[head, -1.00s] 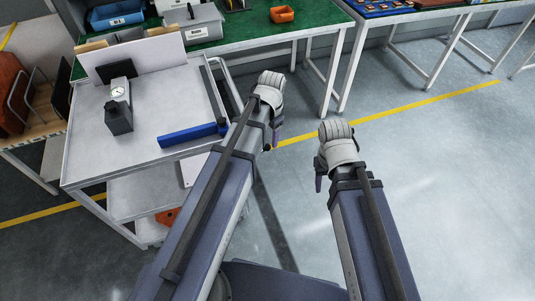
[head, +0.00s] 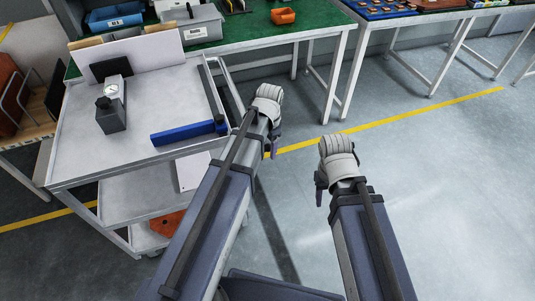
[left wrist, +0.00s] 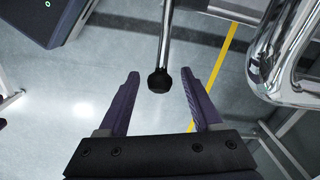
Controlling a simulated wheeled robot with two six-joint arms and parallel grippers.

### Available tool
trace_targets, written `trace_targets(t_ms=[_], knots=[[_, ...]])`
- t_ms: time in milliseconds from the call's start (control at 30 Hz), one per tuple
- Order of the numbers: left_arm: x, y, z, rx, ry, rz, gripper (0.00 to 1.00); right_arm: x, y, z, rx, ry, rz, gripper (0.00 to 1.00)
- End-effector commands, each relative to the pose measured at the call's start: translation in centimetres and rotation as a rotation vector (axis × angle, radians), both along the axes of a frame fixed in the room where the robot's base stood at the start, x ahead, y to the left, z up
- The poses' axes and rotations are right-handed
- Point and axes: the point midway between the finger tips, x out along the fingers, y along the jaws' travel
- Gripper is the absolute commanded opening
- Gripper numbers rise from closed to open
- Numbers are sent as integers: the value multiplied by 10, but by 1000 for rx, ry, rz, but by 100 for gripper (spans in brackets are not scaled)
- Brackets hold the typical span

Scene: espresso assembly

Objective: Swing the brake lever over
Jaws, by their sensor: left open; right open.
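In the left wrist view, the brake lever appears as a slim chrome rod with a black ball knob (left wrist: 158,81). The knob sits between the two purple fingers of my left gripper (left wrist: 159,74), near their tips, with a gap on each side. The gripper is open and holds nothing. In the head view my left gripper (head: 273,146) is beside the right end of the grey trolley (head: 145,150). I cannot make out the lever in the head view. My right gripper (head: 319,190) hangs over clear floor, open and away from the trolley.
The trolley's push handle (head: 229,83) is beside my left arm; a chrome tube (left wrist: 262,55) shows close on the right of the wrist view. A blue bar (head: 185,133) and a dark grey device (head: 110,115) are on the trolley. A green-topped bench (head: 320,20) stands behind. Floor right is clear.

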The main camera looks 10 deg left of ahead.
Motion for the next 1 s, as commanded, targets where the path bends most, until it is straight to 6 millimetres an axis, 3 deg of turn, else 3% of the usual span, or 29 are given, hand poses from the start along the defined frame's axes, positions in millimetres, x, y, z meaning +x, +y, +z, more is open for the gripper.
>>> trace_targets(t_ms=[67,367,900,1000], knots=[[0,0,-8,0,0,0,66,0,0,-8,0,0,0,50],[0,0,-8,0,0,0,66,0,0,-8,0,0,0,50],[0,0,-8,0,0,0,6,0,0,-8,0,0,0,50],[0,0,-8,0,0,0,0,0,0,-8,0,0,0,50]])
